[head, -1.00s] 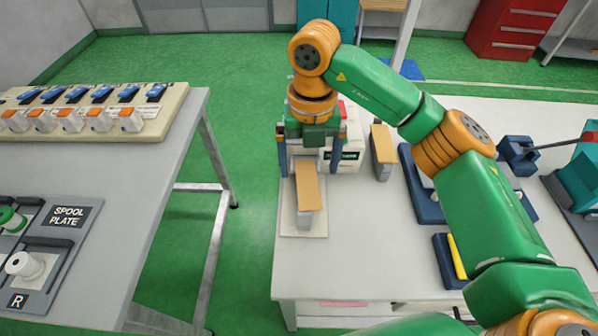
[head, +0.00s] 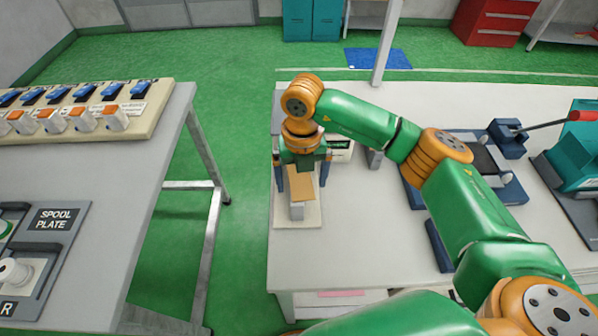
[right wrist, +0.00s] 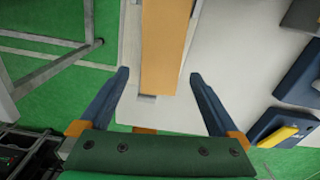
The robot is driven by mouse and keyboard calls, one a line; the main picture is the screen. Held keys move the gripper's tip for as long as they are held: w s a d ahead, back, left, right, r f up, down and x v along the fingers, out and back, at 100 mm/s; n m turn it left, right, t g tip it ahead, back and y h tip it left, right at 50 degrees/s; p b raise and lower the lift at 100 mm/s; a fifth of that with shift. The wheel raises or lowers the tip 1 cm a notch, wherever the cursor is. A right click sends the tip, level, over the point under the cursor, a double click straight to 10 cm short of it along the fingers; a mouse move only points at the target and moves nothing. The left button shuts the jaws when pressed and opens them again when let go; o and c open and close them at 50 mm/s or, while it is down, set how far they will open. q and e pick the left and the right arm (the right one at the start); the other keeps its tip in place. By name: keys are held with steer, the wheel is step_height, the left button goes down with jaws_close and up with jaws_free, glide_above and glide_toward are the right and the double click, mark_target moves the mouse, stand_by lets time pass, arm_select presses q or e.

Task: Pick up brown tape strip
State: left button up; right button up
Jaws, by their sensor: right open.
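A flat brown tape strip (head: 301,188) lies on top of a narrow grey block on a pale base plate (head: 299,219), near the left edge of the white table. In the right wrist view the strip (right wrist: 165,45) runs up from between the fingertips to the top edge. My right gripper (head: 302,183) hangs over the strip's far part. Its jaws are open, with one blue finger on each side, and in the wrist view the fingertips (right wrist: 160,75) are clear of the strip. Contact height is hard to judge. My left gripper is not in view.
A white labelled box (head: 341,150) stands just behind the gripper. Blue fixtures (head: 507,138) and a teal device (head: 568,155) stand to the right. A yellow piece (right wrist: 278,136) sits in a blue holder. The grey table (head: 120,190) with the spool plate is left, across a gap.

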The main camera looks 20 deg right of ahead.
steer(key=shift+f, duration=0.25)
stand_by(0.3)
steer(key=c, duration=1.4)
